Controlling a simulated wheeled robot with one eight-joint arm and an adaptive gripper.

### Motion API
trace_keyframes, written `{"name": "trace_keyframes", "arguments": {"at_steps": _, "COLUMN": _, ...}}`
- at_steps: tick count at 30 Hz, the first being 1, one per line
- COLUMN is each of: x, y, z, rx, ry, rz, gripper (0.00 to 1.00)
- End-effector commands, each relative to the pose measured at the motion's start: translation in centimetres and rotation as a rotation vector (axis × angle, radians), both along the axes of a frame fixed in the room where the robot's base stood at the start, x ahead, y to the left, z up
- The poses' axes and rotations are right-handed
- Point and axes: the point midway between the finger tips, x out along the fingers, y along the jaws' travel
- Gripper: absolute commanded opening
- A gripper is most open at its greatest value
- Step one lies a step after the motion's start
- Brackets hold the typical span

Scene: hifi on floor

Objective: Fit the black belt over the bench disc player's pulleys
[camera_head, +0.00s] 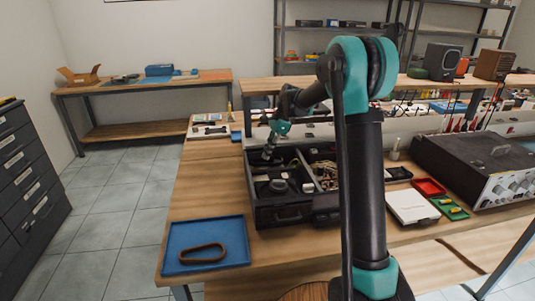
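A dark, brownish-black belt (203,253) lies as an elongated loop in a shallow blue tray (236,225) at the near left of the bench. An open black case (268,217), which looks like the disc player, stands right of and behind the tray. Round parts (278,186) show inside it; which are pulleys is too small to tell. My gripper (267,154) hangs above the back left of the case, apart from the belt. It is small and dark, and I cannot tell whether its fingers are open. My arm hides the right part of the case.
A grey instrument with knobs (484,174), a white box (412,207), a red tray (429,187) and a green tray (449,207) stand on the right. Tools and a shelf (408,85) line the back. Bare wood lies left of the case.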

Motion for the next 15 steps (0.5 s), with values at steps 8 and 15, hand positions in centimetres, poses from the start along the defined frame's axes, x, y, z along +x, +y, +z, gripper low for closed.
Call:
{"name": "trace_keyframes", "arguments": {"at_steps": 8, "x": 0.00, "y": 0.01, "z": -0.07, "rx": 0.000, "ry": 0.000, "rz": 0.000, "gripper": 0.00}}
{"name": "trace_keyframes", "arguments": {"at_steps": 15, "x": 0.01, "y": 0.00, "z": -0.39, "rx": 0.000, "ry": 0.000, "rz": 0.000, "gripper": 0.00}}
